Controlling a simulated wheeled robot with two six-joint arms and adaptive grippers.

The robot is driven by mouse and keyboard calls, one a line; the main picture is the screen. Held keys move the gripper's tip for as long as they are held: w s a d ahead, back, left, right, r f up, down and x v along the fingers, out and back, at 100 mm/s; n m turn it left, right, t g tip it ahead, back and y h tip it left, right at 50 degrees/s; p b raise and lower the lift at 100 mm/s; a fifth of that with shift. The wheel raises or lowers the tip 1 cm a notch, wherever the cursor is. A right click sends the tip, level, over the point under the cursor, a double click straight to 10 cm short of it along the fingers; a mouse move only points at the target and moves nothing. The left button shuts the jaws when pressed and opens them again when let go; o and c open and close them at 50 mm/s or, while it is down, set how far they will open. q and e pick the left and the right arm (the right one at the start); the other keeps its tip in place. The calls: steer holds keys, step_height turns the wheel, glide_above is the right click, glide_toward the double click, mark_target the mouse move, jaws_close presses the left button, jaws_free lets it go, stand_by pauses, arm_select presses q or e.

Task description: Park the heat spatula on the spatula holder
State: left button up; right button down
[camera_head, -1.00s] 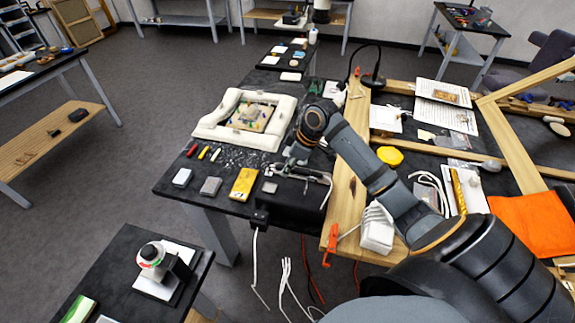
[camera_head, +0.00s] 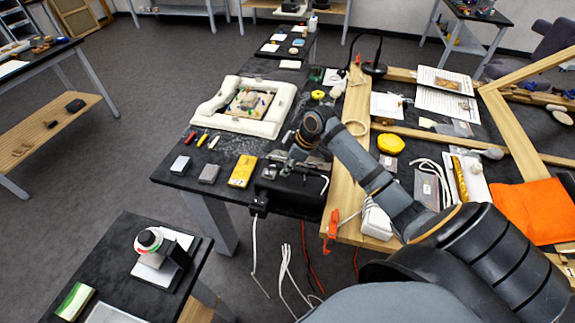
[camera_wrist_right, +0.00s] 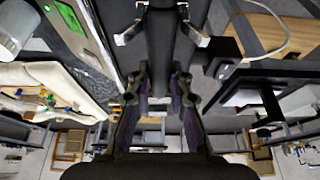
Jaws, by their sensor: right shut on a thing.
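My right gripper (camera_head: 280,160) is over the front edge of the work table, just above a black box-shaped unit (camera_head: 290,192). In the wrist view the right gripper (camera_wrist_right: 158,100) is shut on a dark, straight bar, which I take to be the handle of the heat spatula (camera_wrist_right: 163,45). Shiny metal brackets, probably the spatula holder (camera_wrist_right: 196,36), stand on both sides of the handle. I cannot tell whether the handle touches them. In the head view the spatula is mostly hidden by the gripper and too small to make out. My left gripper is not in view.
A white padded frame (camera_head: 212,118) holding a gilt fragment lies left of the arm. Small coloured blocks, including a yellow one (camera_head: 243,171), lie along the front edge. Wooden beams (camera_head: 350,150) and an orange cloth (camera_head: 531,211) are to the right. White cables hang below.

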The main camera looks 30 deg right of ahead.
steer(key=shift+p, duration=0.35)
stand_by(0.6)
steer(key=c, duration=1.6)
jaws_free()
steer(key=shift+o, duration=0.2)
steer(key=shift+p, duration=0.4)
steer(key=shift+o, duration=0.4)
steer(key=o, duration=0.5)
